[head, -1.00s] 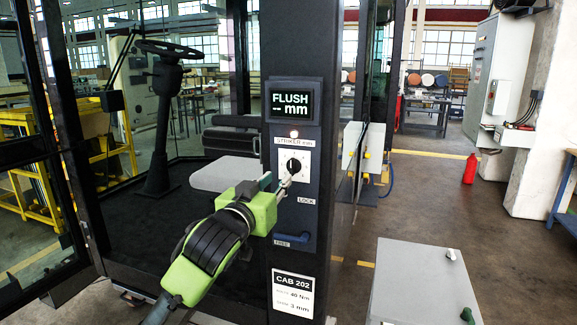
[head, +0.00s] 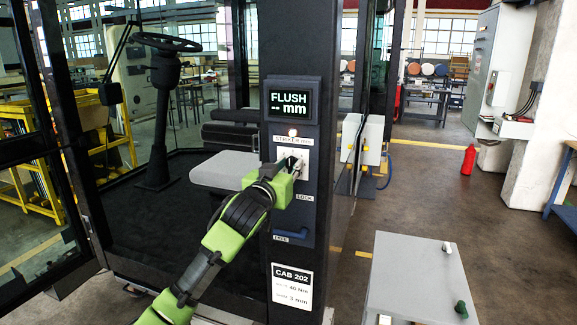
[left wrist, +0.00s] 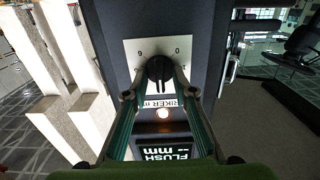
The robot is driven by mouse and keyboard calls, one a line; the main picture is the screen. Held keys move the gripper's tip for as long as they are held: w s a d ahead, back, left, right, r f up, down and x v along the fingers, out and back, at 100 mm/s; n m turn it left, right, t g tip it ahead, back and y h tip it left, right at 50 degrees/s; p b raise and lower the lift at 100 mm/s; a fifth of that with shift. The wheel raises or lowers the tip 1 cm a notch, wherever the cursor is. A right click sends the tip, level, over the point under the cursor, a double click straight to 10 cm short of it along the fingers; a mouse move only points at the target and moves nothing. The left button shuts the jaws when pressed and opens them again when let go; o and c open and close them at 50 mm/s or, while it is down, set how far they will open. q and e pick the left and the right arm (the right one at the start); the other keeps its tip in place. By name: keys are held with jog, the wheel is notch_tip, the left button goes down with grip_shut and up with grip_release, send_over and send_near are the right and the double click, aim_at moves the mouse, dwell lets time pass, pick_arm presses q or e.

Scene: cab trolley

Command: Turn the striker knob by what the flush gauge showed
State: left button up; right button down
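The striker knob (left wrist: 160,68) is black and sits on a pale dial plate (left wrist: 132,50) marked 6 and 0 in the left wrist view. In the head view the dial plate (head: 303,157) is on the dark cab post, partly covered by my left gripper (head: 290,166). In the left wrist view the fingers of my left gripper (left wrist: 160,74) lie on either side of the knob, and I cannot tell whether they touch it. The flush gauge display (head: 291,103) reads "-- mm". My right gripper is out of view.
A lamp (head: 293,132) glows above the dial. A blue handle (head: 290,233) and the CAB 202 label (head: 291,286) are lower on the post. A grey cabinet (head: 415,275) stands at the lower right.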

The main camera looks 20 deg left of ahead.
pick_arm(q)
grip_shut()
jog(key=n, duration=0.4)
jog(key=n+p, duration=0.1)
jog(key=n, duration=0.1)
jog(key=n+p, duration=0.1)
jog(key=n, duration=0.1)
jog(key=shift+a+n, duration=0.2)
jog(key=shift+n, duration=0.1)
jog(key=shift+f, duration=0.1)
dwell(0.4)
grip_release()
